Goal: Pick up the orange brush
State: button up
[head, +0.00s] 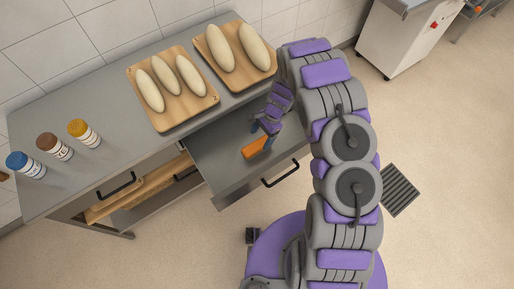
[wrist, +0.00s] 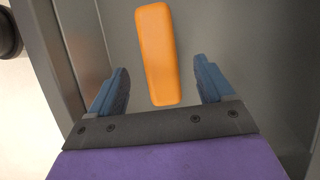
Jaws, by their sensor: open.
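The orange brush (head: 255,147) lies in the open grey drawer (head: 218,155) below the counter. In the wrist view the brush (wrist: 159,52) is an orange block with rounded edges, lying lengthwise ahead of my gripper; no bristles show. My gripper (wrist: 164,88) is open, with one blue finger on each side of the brush's near end. There is a gap between each finger and the brush. In the head view my gripper (head: 266,137) is inside the drawer area, right at the brush.
Two wooden boards with dough loaves (head: 205,108) (head: 268,75) lie on the counter (head: 110,158). Blue, brown and yellow-capped jars (head: 31,168) (head: 60,150) (head: 90,136) stand at its left. A drawer handle (head: 281,174) sticks out in front. A floor grate (head: 400,190) lies to the right.

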aim_at(258, 144)
jog(key=shift+b+x, duration=0.55)
jog(key=shift+x, duration=2.3)
jog(key=shift+d+f, duration=0.1)
jog(key=shift+f, duration=0.2)
jog(key=shift+w, duration=0.1)
jog(key=shift+c, duration=0.4)
jog(key=c, duration=1.1)
jog(key=shift+c, duration=0.2)
jog(key=shift+r, duration=0.1)
notch_tip(258, 144, up, 10)
jog(key=shift+r+p, duration=0.2)
jog(key=shift+p, duration=0.55)
